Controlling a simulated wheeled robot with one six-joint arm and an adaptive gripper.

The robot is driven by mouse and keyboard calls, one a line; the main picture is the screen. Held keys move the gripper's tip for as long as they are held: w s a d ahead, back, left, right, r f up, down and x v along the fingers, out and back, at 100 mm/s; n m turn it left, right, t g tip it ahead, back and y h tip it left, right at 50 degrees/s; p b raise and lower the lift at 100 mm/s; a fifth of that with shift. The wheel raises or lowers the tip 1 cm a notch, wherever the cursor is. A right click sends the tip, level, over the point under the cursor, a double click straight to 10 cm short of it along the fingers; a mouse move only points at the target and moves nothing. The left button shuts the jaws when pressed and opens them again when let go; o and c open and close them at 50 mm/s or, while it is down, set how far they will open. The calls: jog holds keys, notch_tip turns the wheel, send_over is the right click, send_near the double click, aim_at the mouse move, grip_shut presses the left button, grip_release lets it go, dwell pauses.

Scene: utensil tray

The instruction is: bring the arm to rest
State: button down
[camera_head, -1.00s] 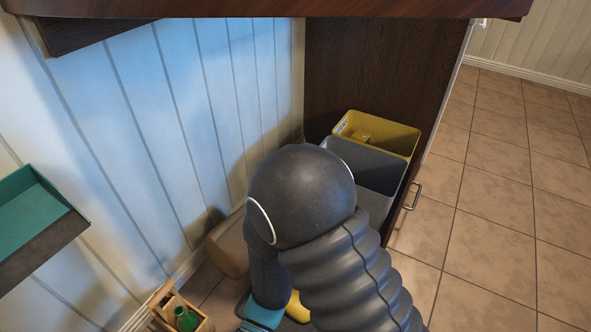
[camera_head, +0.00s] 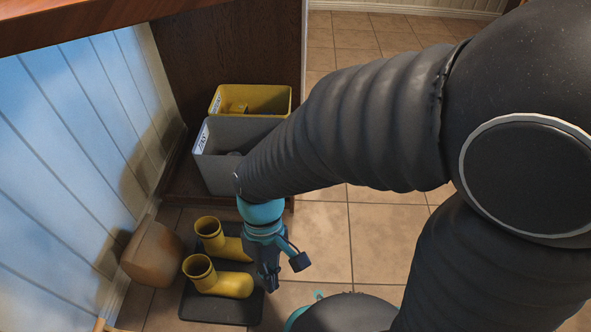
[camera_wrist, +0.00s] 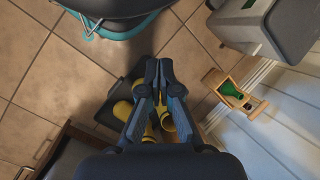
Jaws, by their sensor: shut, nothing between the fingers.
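My gripper (camera_head: 268,276) hangs below my arm's teal wrist in the head view, pointing down beside the yellow boots. In the wrist view my gripper (camera_wrist: 158,70) shows its two dark fingers together, with nothing between them. My arm reaches in from the right of the head view, bent at a large dark joint, and crosses in front of part of the grey bin. No object is held.
Yellow boots (camera_head: 232,284) stand on a dark mat (camera_head: 205,308) left of my gripper. A grey bin (camera_head: 218,172) and a yellow bin (camera_head: 275,100) stand behind. A wooden caddy (camera_wrist: 234,92) with a green bottle is by the wall. Tiled floor (camera_head: 325,240) is open to the right.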

jog(key=w+d+r+m+t+y+p, duration=0.25)
jog(key=w+d+r+m+t, duration=0.25)
jog(key=w+d+r, duration=0.45)
jog(key=s+d+r+m+t+h+p, duration=0.1)
jog(key=d+r+m+t+p, duration=0.3)
jog(key=d+r, duration=0.8)
notch_tip(320, 180, up, 4)
jog(key=shift+s+d+f+t+h, duration=0.15)
jog(key=shift+s+d+t+h, duration=0.1)
jog(key=shift+s+t+h, duration=0.25)
jog(key=shift+w, duration=0.15)
